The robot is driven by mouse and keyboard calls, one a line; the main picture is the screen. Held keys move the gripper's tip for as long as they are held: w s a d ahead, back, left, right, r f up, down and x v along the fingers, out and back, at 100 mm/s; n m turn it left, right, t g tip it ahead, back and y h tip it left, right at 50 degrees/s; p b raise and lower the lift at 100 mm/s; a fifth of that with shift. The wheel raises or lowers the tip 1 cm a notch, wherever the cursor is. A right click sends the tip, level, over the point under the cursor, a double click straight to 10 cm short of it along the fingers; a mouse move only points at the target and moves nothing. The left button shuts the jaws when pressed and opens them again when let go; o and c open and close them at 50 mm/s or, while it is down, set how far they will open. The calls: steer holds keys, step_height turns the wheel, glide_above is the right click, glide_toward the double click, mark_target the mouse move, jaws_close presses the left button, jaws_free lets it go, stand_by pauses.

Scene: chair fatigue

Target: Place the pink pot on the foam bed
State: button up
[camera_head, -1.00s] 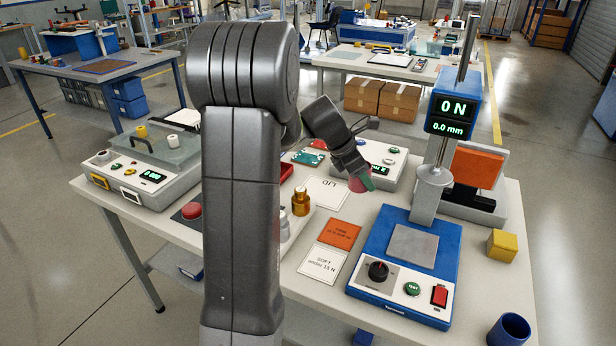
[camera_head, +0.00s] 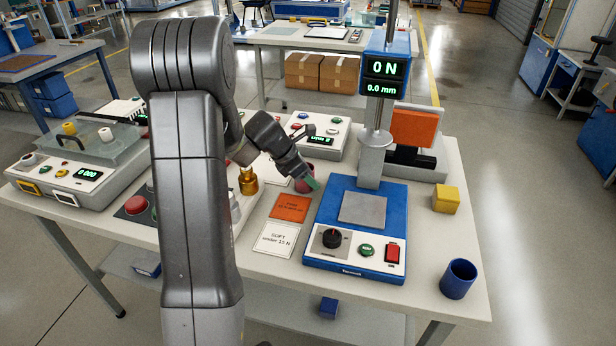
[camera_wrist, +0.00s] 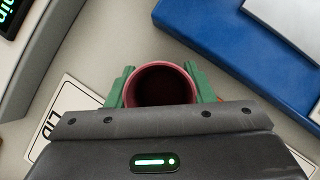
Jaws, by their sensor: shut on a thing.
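The pink pot (camera_wrist: 161,68) is between the green fingers of my gripper (camera_wrist: 163,88) in the wrist view, with its open dark mouth facing the camera. In the head view the pot (camera_head: 303,186) is mostly hidden behind my gripper (camera_head: 308,181). My gripper is shut on the pot, just left of the blue tester's back left edge. The tester's square grey plate (camera_head: 362,210), which looks like the foam bed, lies bare on its blue base (camera_head: 312,235). The blue base also shows at upper right in the wrist view (camera_wrist: 215,45).
The tester's column and press head (camera_head: 377,139) stand behind the plate. An orange card (camera_head: 290,207) and white card (camera_head: 276,240) lie left of the base. A yellow cube (camera_head: 446,199) and blue cup (camera_head: 458,279) stand right. A brass weight (camera_head: 248,181) stands left.

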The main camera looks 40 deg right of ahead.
steer(key=o, duration=0.5)
steer(key=shift+f, duration=0.2)
steer(key=o, duration=0.5)
steer(key=shift+c, duration=0.2)
steer(key=shift+r, duration=0.2)
